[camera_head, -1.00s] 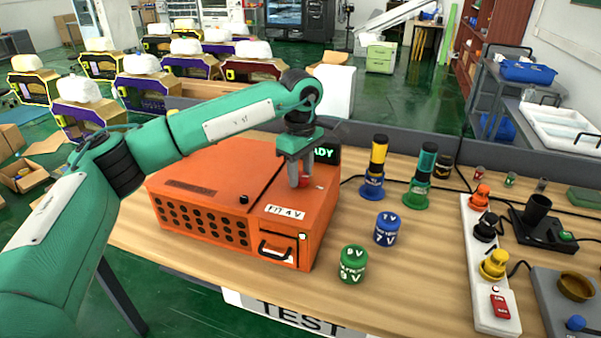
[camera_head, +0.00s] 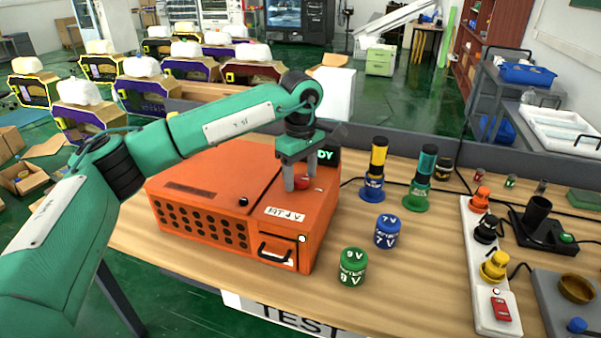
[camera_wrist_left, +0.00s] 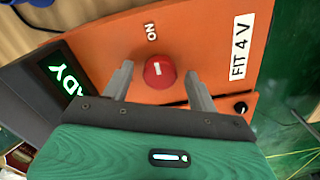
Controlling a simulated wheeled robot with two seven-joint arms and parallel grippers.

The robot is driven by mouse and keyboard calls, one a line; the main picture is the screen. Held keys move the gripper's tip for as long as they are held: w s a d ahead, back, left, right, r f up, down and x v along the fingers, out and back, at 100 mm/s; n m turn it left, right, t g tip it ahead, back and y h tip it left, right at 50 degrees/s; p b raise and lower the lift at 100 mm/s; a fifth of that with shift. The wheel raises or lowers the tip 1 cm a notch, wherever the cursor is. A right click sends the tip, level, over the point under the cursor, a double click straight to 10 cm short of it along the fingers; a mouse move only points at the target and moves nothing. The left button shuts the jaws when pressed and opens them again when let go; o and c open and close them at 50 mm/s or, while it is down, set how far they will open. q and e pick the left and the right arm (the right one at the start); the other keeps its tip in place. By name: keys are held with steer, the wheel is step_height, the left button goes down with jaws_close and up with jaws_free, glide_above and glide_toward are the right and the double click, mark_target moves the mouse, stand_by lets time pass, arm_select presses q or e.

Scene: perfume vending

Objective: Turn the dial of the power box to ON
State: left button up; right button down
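The orange power box (camera_head: 222,165) stands on the wooden table, with a "FIT 4 V" label and a lit display whose visible letters read "DY" in the head view. Its round red dial (camera_head: 301,184) is on the top face. In the left wrist view the dial (camera_wrist_left: 159,71) has a short white mark, and the word ON is printed beside it. My left gripper (camera_head: 301,182) points down over the dial. Its fingers are open, one on each side of the dial, and in the left wrist view (camera_wrist_left: 160,84) gaps show between them and the dial. My right gripper is not in view.
A green cylinder (camera_head: 352,267) and a blue cylinder (camera_head: 388,231) stand right of the box. Two tall plugs, blue-yellow (camera_head: 376,170) and green (camera_head: 421,178), stand behind them. A white power strip (camera_head: 480,262) lies farther right.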

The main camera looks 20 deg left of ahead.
mark_target(301, 178)
arm_select(q)
step_height(301, 178, up, 14)
steer(key=shift+b, duration=0.45)
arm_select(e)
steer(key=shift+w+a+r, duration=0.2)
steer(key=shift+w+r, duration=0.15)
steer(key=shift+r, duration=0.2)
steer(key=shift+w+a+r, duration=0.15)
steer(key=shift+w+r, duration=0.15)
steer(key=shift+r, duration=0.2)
arm_select(q)
steer(key=shift+f, duration=0.1)
